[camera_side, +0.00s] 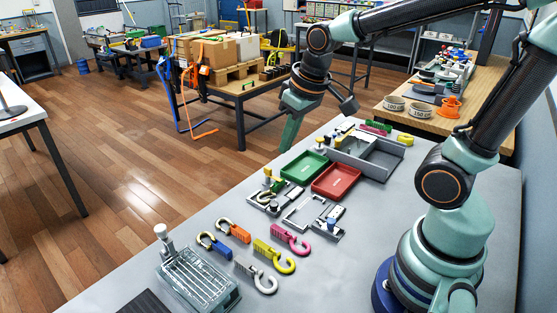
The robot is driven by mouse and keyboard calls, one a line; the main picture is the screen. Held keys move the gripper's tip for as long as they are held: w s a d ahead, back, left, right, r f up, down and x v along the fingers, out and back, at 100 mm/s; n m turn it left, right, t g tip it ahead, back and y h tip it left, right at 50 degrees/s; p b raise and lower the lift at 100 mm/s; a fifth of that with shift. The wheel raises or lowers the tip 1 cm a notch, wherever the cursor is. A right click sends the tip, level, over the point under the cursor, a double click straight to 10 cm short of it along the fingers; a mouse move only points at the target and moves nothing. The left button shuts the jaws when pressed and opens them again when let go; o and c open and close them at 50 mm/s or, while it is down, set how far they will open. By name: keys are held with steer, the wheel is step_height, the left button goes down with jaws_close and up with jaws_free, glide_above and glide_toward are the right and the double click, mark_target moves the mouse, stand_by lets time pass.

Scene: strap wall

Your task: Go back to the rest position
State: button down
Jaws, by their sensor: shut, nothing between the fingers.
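My gripper (291,135) is shut and empty. It points down near the far left edge of the grey table (130,235), beyond the green tray (304,166), and looks raised above the table top. My arm rises from its base at the right and reaches across the top of the view to the gripper. Nothing hangs from the fingers.
Several coloured hooks (274,257) lie in the table's middle. A wire rack (200,283) stands at the front. A red tray (337,181), small fixtures and a grey bin (372,155) lie farther back. Strapped boxes (215,55) stand on another table behind.

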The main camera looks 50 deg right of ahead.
steer(key=shift+t, duration=0.9)
steer(key=shift+s+a+r, duration=0.2)
steer(key=shift+s+r, duration=0.7)
steer(key=shift+s, duration=0.15)
steer(key=shift+s+a+r, duration=0.2)
steer(key=shift+s+r, duration=0.65)
steer(key=shift+s, duration=0.15)
